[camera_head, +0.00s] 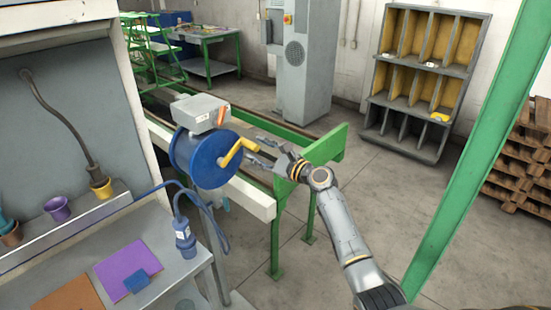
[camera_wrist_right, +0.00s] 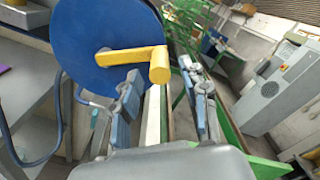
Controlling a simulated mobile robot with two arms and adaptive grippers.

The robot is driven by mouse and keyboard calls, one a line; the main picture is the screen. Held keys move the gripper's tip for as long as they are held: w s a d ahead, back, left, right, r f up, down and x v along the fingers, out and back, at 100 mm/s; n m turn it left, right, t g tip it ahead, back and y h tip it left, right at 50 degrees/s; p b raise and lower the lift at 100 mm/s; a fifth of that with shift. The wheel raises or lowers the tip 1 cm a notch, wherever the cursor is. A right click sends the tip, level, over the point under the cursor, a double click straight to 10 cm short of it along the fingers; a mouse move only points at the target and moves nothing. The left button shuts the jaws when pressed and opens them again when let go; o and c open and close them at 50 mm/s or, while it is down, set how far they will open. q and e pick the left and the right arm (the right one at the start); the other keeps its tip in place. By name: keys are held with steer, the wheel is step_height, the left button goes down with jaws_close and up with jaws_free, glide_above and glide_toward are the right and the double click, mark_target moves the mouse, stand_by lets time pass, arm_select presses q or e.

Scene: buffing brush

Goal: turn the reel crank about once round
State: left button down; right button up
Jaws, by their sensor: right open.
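The blue reel (camera_head: 205,160) stands at the end of the bench line, left of centre in the head view. Its yellow crank (camera_head: 235,152) is on the near face, with the handle pointing up and right. My right gripper (camera_head: 262,152) is open just right of the crank handle. In the right wrist view, the yellow crank (camera_wrist_right: 130,57) lies across the blue reel (camera_wrist_right: 105,40). Its handle end (camera_wrist_right: 160,66) shows ahead of and between the two open fingers (camera_wrist_right: 165,95). Nothing is held. My left gripper is not in view.
A green-framed rail (camera_head: 325,145) runs behind my right gripper. A grey workbench (camera_head: 160,235) with pads is at left. Open floor lies at right.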

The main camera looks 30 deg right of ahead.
steer(key=v, duration=0.8)
steer(key=shift+s+d, duration=0.1)
